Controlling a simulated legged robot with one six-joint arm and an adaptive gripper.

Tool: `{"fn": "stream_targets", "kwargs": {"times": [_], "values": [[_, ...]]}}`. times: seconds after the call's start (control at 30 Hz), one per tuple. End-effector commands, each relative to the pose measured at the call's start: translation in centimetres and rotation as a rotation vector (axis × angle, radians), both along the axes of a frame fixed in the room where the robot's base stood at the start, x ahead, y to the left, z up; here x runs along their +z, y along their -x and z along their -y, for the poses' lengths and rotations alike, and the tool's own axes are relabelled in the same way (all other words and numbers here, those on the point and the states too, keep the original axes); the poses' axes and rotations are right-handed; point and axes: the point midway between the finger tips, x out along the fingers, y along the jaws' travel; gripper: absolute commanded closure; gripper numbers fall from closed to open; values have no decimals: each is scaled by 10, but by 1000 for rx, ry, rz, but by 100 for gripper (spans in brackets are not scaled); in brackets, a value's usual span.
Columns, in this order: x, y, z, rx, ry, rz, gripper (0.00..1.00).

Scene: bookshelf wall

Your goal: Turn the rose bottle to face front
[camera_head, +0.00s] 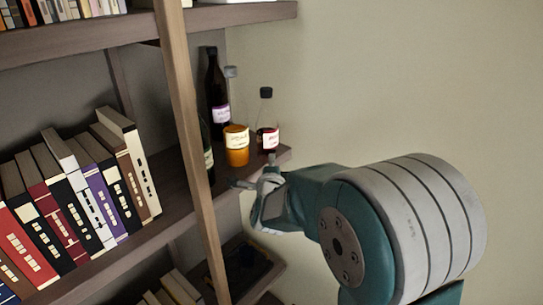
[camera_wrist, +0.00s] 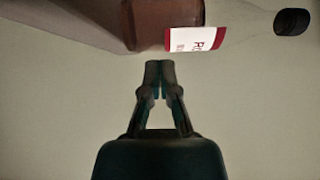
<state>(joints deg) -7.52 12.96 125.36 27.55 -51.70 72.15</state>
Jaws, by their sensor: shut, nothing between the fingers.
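The rose bottle (camera_head: 266,119), clear with dark red liquid and a black cap, stands upright at the right end of the shelf. Its white and red label shows low on the bottle in the head view. In the wrist view the bottle (camera_wrist: 235,18) lies across the top of the picture, with its label (camera_wrist: 195,39) at the lower edge and partly turned out of sight. My gripper (camera_head: 252,183) is just in front of the shelf edge, below the bottle. In the wrist view my gripper (camera_wrist: 160,65) is shut and empty, close to the bottle but apart from it.
An orange jar (camera_head: 237,147) stands left of the rose bottle. A tall dark bottle (camera_head: 214,95) and a clear bottle stand behind. A wooden post (camera_head: 184,95) partly hides another bottle. Books (camera_head: 85,185) fill the shelf's left part. Right of the shelf is bare wall.

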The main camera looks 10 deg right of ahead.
Motion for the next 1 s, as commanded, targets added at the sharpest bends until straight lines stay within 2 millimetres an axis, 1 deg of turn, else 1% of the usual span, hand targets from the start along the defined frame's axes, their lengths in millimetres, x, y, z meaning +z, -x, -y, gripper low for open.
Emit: {"fn": "stream_targets", "kwargs": {"times": [0.03, 0.1, 0.2, 0.3, 0.63, 0.9, 1.0], "values": [[-1, -8, 1, 0, 1, 0, 100], [0, -17, 2, 1, 2, 1, 100], [0, -25, 3, 1, 3, 0, 100], [0, -28, 5, 2, 1, -1, 100], [0, -30, 8, 1, -1, -1, 100], [-1, -60, 13, 1, 2, 0, 100], [0, -63, 14, 2, 1, 1, 100]]}}
